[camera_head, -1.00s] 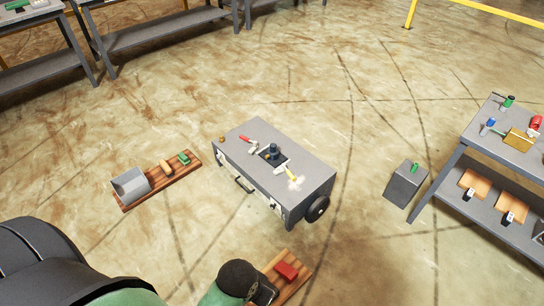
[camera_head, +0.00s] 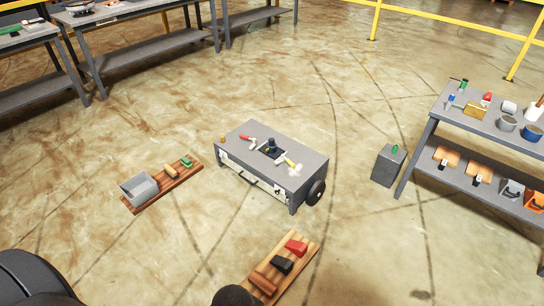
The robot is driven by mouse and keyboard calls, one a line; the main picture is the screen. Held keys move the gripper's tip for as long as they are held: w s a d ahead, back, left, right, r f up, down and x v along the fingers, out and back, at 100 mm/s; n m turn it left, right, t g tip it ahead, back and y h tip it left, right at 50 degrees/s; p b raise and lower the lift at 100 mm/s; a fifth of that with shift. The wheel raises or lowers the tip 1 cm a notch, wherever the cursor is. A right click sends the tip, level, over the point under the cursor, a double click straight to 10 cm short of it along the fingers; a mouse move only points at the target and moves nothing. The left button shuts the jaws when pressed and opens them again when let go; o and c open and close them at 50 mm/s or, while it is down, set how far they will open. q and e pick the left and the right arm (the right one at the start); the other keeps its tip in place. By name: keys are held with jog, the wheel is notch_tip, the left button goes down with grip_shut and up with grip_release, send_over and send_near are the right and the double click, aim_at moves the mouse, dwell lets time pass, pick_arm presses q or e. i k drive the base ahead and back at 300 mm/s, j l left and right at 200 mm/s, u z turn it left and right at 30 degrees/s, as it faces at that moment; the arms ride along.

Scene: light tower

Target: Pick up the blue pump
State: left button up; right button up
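A dark blue upright object (camera_head: 271,146) stands in a dark recess on top of the grey wheeled cart (camera_head: 307,165) in the middle of the floor. A small bright blue item (camera_head: 450,101) stands on the left end of the grey table at the right. Both are small here, and I cannot tell which is the blue pump. Neither of my grippers shows; only dark rounded parts of my own body show at the bottom left and bottom centre.
A red-handled tool (camera_head: 246,139) and a yellow-handled tool (camera_head: 291,162) lie on the cart. Wooden boards with a grey bin (camera_head: 139,188) and blocks (camera_head: 296,247) lie on the floor. A grey box (camera_head: 387,167) stands beside the right table (camera_head: 428,108). Floor between is clear.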

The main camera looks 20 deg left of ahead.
aim_at(270, 150)
jog(key=k+j+z, duration=0.1)
jog(key=j, duration=0.25)
jog(key=k+j+z, duration=0.1)
jog(key=j, duration=0.2)
jog(key=k+j+z, duration=0.1)
jog(key=j, duration=0.2)
jog(key=k+j, duration=0.15)
jog(key=j, duration=0.2)
jog(key=i+j+z, duration=0.2)
jog(key=j, duration=0.65)
jog(key=i+j+z, duration=0.2)
jog(key=j, duration=0.65)
jog(key=j+z, duration=0.25)
jog(key=j, duration=0.65)
jog(key=i+j, duration=0.3)
jog(key=i+j+z, duration=0.15)
jog(key=j, duration=0.25)
jog(key=i+j, duration=0.4)
jog(key=i+j+z, duration=0.1)
jog(key=i+j, duration=0.15)
jog(key=j, duration=0.15)
